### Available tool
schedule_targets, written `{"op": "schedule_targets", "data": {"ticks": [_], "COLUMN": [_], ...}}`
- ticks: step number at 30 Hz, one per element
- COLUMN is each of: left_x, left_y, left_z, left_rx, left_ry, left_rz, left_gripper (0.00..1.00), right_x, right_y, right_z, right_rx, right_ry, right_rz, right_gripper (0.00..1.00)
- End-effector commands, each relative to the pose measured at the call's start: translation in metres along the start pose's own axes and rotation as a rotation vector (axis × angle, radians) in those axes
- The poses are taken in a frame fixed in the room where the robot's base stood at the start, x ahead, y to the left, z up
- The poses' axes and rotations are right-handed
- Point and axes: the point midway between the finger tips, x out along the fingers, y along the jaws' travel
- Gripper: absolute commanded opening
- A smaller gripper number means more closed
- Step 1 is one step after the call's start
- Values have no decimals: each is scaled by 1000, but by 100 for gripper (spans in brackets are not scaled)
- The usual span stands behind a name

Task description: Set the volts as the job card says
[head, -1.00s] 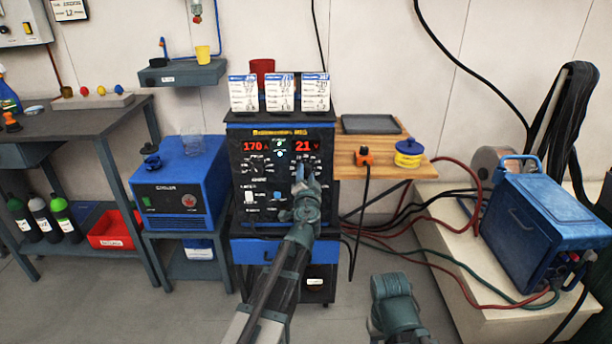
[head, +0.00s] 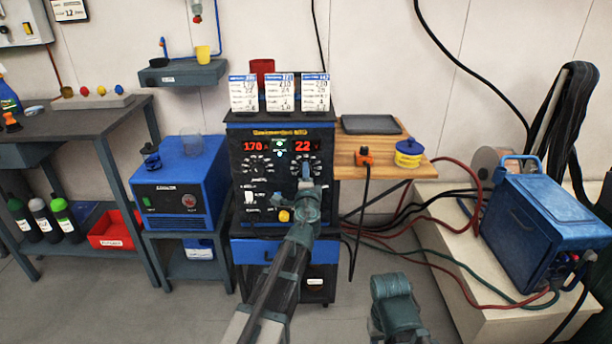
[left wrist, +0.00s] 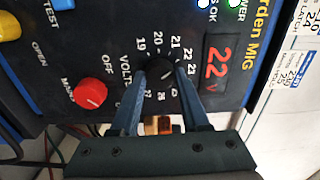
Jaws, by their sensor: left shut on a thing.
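The blue and black welding machine (head: 240,205) stands in the middle. Its red amps display (head: 257,147) reads 170. Its red volts display (head: 303,148) reads 22, and also 22 V in the left wrist view (left wrist: 217,68). My left gripper (head: 306,182) is shut on the black volts knob (left wrist: 160,72), a finger on each side, at a scale with numbers from 19 upward. In the head view the gripper covers most of that knob. Three white job cards (head: 243,93) (head: 279,92) (head: 315,92) stand on top; their small print is hard to read.
A red knob (left wrist: 90,94) marked off sits beside the volts scale. A blue cooler (head: 180,190) stands left of the machine. On its right is a wooden shelf (head: 350,165) with a grey tray (head: 371,124). Cables run across to a blue case (head: 545,225).

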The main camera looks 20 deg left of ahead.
Motion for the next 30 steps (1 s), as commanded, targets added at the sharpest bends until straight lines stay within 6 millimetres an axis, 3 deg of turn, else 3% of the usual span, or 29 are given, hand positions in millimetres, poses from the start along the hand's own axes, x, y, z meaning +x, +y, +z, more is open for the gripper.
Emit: {"op": "schedule_targets", "data": {"ticks": [19, 20, 21, 24, 30], "left_x": [-1, -1, -1, 0, 0], "left_y": [0, 0, 0, 0, 0], "left_z": [-1, -1, -1, -1, 0], "left_rx": [40, 40, 40, 40, 40], "left_ry": [2, 2, 2, 2, 1], "left_rz": [0, 0, 0, 0, 0], "left_gripper": [0, 51, 58, 75, 75], "right_x": [0, 0, 0, 0, 0], "right_y": [0, 0, 0, 0, 0], "right_z": [0, 0, 0, 0, 0], "right_rx": [0, 0, 0, 0, 0], "right_ry": [0, 0, 0, 0, 0], "right_rz": [0, 0, 0, 0, 0], "right_gripper": [50, 50, 50, 50, 50]}}
